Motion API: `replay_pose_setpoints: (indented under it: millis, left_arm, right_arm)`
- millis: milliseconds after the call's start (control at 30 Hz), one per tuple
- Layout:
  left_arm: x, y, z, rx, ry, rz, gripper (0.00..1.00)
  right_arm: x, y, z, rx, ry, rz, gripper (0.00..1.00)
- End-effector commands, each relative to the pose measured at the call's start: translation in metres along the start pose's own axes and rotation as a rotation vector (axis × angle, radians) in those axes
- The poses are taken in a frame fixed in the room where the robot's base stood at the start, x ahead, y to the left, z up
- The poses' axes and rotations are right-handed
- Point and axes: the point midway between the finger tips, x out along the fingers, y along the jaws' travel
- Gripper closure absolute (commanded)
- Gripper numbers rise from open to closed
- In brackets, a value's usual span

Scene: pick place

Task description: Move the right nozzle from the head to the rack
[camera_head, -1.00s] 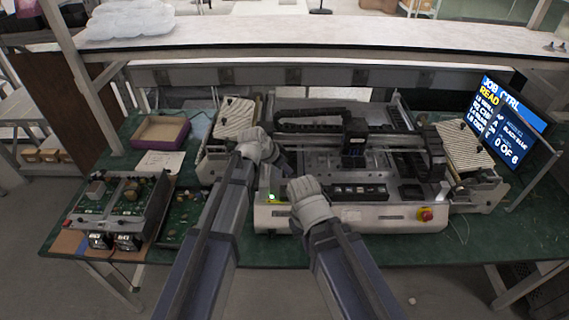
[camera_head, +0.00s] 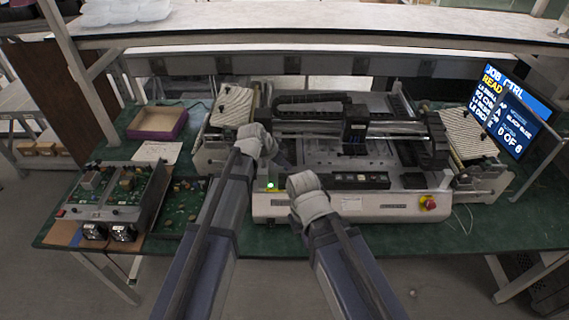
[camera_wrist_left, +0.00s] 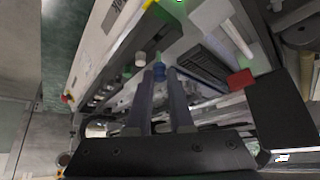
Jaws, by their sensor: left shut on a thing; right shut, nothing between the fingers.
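My left gripper (camera_wrist_left: 159,86) is shut on a small blue piece (camera_wrist_left: 159,71), likely a nozzle, at its fingertips. In the head view my left gripper (camera_head: 283,156) is over the left part of the machine, its tips hard to make out. The black machine head (camera_head: 355,130) is to its right on the gantry. A dark slotted strip (camera_head: 348,181), possibly the rack, lies along the machine's front. A white piece (camera_wrist_left: 140,58) and a green piece (camera_wrist_left: 127,71) stand near the blue one in the wrist view. My right gripper (camera_head: 303,183) is shut and empty by the machine's front edge.
Striped feeder banks stand at the left (camera_head: 232,106) and right (camera_head: 467,135) of the machine. A red stop button (camera_head: 428,202) is at the front right. A monitor (camera_head: 512,115) stands at the right. Circuit boards (camera_head: 115,190) and an open box (camera_head: 157,123) are at the left.

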Motion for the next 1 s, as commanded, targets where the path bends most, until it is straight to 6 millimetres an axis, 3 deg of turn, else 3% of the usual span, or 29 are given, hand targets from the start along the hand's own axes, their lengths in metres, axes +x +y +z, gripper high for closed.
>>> replay_pose_setpoints:
  millis: [600, 1000]
  left_arm:
    - [0.032, 0.000, 0.020, 0.000, 0.000, 0.000, 1.00]
    - [0.035, 0.000, 0.023, 0.000, 0.000, 0.000, 1.00]
  right_arm:
    - [0.038, -0.004, -0.002, 0.001, 0.000, 0.000, 1.00]
    - [0.042, -0.004, -0.003, 0.001, 0.000, 0.000, 1.00]
